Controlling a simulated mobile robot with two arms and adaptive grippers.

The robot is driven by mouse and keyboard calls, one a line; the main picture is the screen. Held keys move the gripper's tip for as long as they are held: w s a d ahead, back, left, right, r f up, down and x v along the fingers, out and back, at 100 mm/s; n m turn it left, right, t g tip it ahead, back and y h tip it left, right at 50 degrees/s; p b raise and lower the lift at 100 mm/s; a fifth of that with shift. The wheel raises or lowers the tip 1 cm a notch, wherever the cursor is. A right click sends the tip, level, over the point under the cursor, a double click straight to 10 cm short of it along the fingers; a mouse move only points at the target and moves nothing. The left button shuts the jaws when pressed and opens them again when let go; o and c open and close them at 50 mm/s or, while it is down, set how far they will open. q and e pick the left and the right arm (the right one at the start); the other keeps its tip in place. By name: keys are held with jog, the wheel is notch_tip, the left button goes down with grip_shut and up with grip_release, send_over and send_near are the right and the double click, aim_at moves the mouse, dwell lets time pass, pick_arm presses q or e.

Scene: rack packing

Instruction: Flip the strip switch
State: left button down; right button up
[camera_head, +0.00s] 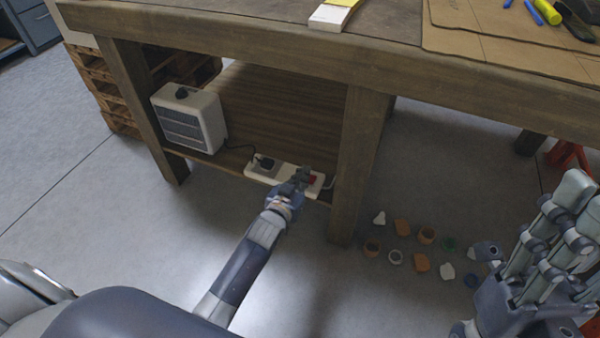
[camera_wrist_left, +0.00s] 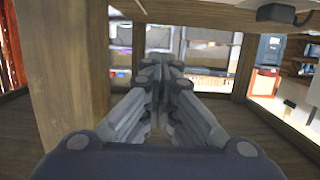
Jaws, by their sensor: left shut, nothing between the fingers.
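The white power strip (camera_head: 285,173) lies on the low shelf under the workbench. A black plug (camera_head: 264,163) sits at its left part, and a red switch (camera_head: 314,179) shows near its right end. My left gripper (camera_head: 303,176) is at the strip's right part, beside the red switch and partly covering the strip. Its fingers (camera_wrist_left: 160,82) are shut with nothing between them in the left wrist view. I cannot tell whether they touch the switch. My right gripper (camera_head: 545,245) is at the right edge, partly cut off; its jaw state is unclear.
A white heater (camera_head: 190,118) stands on the shelf to the left, its cord running towards the strip. A bench leg (camera_head: 358,165) stands just right of the strip. Several small coloured pieces (camera_head: 420,262) lie on the floor at right. The bench top (camera_head: 240,35) overhangs the shelf.

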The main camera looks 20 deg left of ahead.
pick_arm(q)
jog(key=shift+p+v, duration=0.35)
jog(key=shift+v, duration=0.8)
jog(key=shift+r, duration=0.15)
